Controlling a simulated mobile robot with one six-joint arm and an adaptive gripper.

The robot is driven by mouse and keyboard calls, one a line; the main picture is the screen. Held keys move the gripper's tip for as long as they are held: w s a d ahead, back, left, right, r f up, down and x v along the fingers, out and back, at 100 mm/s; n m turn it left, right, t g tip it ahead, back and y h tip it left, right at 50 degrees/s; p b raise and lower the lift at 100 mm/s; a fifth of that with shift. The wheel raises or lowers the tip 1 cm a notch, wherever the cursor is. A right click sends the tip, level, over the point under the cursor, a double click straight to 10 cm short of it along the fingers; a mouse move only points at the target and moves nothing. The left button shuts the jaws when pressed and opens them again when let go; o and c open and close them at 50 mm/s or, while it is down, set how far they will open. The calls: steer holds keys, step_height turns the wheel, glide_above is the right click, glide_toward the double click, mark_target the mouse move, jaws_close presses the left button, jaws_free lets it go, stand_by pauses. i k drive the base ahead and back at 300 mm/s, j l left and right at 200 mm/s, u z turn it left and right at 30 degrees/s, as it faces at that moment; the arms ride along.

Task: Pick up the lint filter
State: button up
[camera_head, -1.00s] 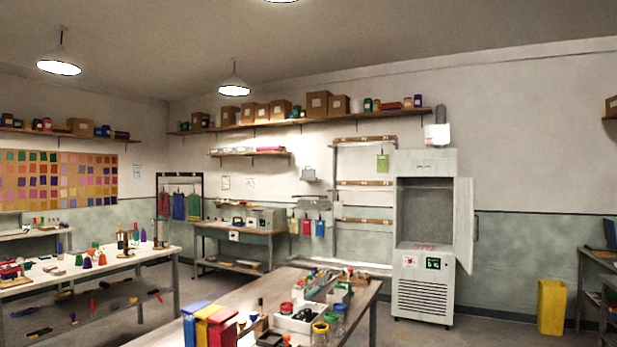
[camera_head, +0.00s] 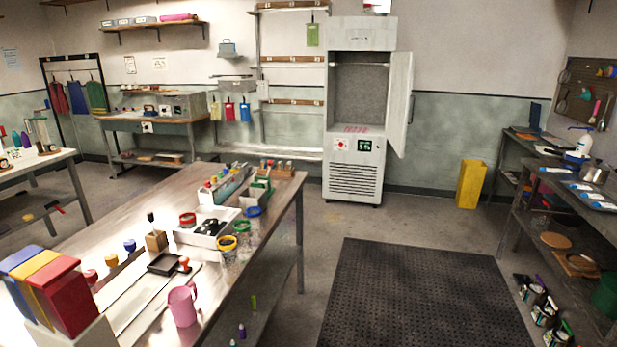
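I cannot make out for certain which thing is the lint filter. A tall pale grey cabinet (camera_head: 352,186) stands against the back wall with its door (camera_head: 400,100) swung open to the right. Its inside is grey and looks mostly empty. A small red-pink patch (camera_head: 355,129) shows at the lower edge of the opening, too small to identify. Below it are a green display and a vented panel. My gripper is not in view.
A long workbench (camera_head: 160,215) with a pink mug (camera_head: 183,305), stamps, jars and boxes fills the left front. A dark perforated mat (camera_head: 420,295) lies on open floor before the cabinet. A yellow bin (camera_head: 471,184) stands right of it. Shelving (camera_head: 560,225) lines the right side.

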mark_target(222, 48)
steer(key=i+j+z, duration=0.1)
steer(key=i+z, duration=0.3)
steer(key=i, duration=1.55)
steer(key=i+u, duration=0.1)
steer(key=i, duration=0.55)
steer(key=i+l, duration=0.1)
steer(key=i, duration=0.6)
steer(key=i+l+u, duration=0.15)
steer(key=i, duration=0.5)
steer(key=i+j+u, duration=0.15)
steer(key=i+u, duration=0.15)
steer(key=i, duration=0.4)
steer(key=i+u, duration=0.35)
steer(key=i, duration=0.35)
steer(key=i+l+u, duration=0.3)
steer(key=i, duration=0.45)
steer(key=i+j+u, duration=0.15)
steer(key=i+u, duration=0.15)
steer(key=i, duration=0.95)
steer(key=i+l+u, duration=0.15)
steer(key=i+u, duration=0.15)
steer(key=i, duration=0.95)
